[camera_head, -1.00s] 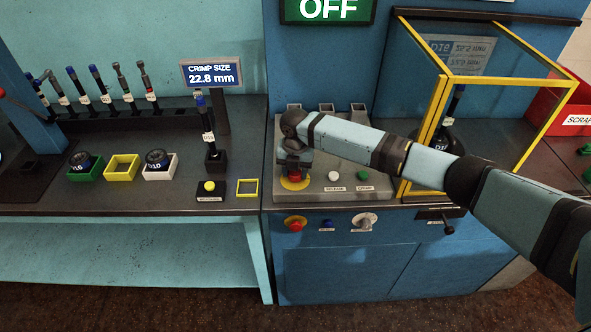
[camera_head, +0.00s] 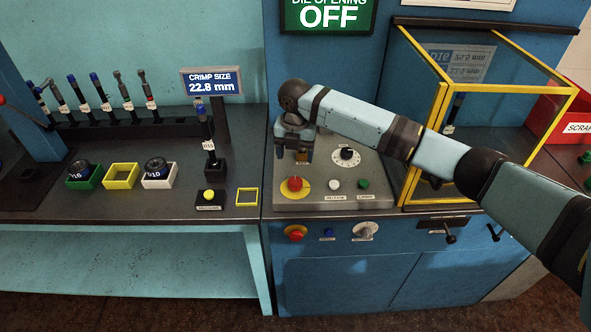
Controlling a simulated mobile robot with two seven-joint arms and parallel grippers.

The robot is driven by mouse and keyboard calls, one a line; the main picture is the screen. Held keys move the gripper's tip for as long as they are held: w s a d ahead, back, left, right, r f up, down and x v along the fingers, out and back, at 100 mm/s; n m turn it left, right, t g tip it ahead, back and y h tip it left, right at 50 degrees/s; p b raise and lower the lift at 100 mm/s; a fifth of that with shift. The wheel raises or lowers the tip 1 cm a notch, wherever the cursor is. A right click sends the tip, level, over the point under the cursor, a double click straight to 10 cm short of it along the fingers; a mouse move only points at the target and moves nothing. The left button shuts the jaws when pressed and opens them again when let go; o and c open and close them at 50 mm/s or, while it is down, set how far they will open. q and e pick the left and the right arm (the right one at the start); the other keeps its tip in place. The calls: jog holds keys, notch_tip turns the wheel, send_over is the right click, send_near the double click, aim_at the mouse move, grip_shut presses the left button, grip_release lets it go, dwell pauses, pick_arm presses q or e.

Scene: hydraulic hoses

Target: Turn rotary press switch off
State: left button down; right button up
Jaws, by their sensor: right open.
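My right gripper (camera_head: 296,155) is open, pointing down over the back left of the grey control panel (camera_head: 330,204). A small brownish control (camera_head: 302,157) shows between or just behind its fingers, partly hidden. A black round dial (camera_head: 347,156) with pale marks is to the right of the fingers. A red button on a yellow disc (camera_head: 295,184) is in front of the gripper. I cannot tell which control is the press switch. My left gripper is out of view.
A white button (camera_head: 334,185) and a green button (camera_head: 363,184) sit on the panel. A yellow-framed clear guard (camera_head: 436,140) stands to the right. A green sign (camera_head: 328,14) reads OFF. The left bench (camera_head: 120,205) holds trays and upright tools.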

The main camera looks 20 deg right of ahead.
jog(key=shift+r, duration=2.05)
jog(key=s+a+f+m+t+y+p, duration=0.1)
jog(key=s+a+f+m+t+y, duration=0.15)
jog(key=s+a+f+m, duration=0.5)
jog(key=s+a+f+m+t+y+p, duration=0.25)
jog(key=s+f+m, duration=0.35)
jog(key=f, duration=0.5)
jog(key=s+d+m+t, duration=0.2)
jog(key=s+d+m, duration=0.1)
jog(key=s, duration=0.4)
jog(key=s+d+f+m+t+h, duration=0.1)
jog(key=s+d+m+t, duration=0.1)
jog(key=s+m, duration=0.4)
jog(key=s+d+f+m+t+p, duration=0.1)
jog(key=s+d+m+t, duration=0.1)
jog(key=s+d+m, duration=0.3)
jog(key=s, duration=0.3)
jog(key=shift+s+f+h, duration=0.25)
jog(key=shift+s+h, duration=0.1)
jog(key=shift+h, duration=0.05)
